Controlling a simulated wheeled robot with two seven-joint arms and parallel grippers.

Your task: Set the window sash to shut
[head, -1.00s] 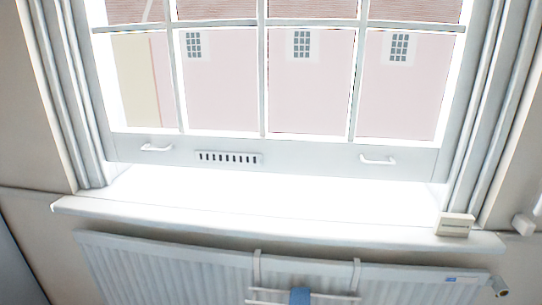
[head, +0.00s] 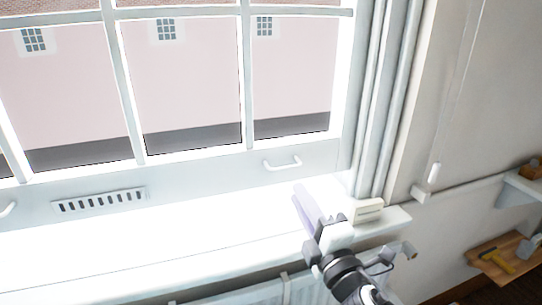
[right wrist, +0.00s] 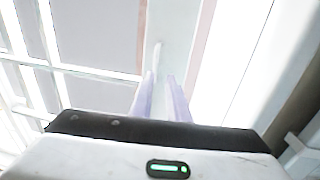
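The window sash has a pale bottom rail (head: 205,176) with a slotted vent (head: 100,201) and two white pull handles. The right handle (head: 282,164) is fully in view; the left handle (head: 7,210) is cut by the frame edge. A bright band lies below the rail, and glare hides whether there is a gap. My right gripper (head: 300,192) is above the right end of the sill, below and slightly right of the right handle. In the right wrist view its two lilac fingers (right wrist: 161,80) are apart and empty, with a pale handle-like bar (right wrist: 157,55) beyond them. My left gripper is out of view.
The white sill (head: 150,250) runs under the window, with a small cream box (head: 367,210) at its right end beside my gripper. A radiator (head: 300,290) is below. A white cord pull (head: 434,172) hangs on the right wall. A wooden shelf (head: 505,258) holds tools at far right.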

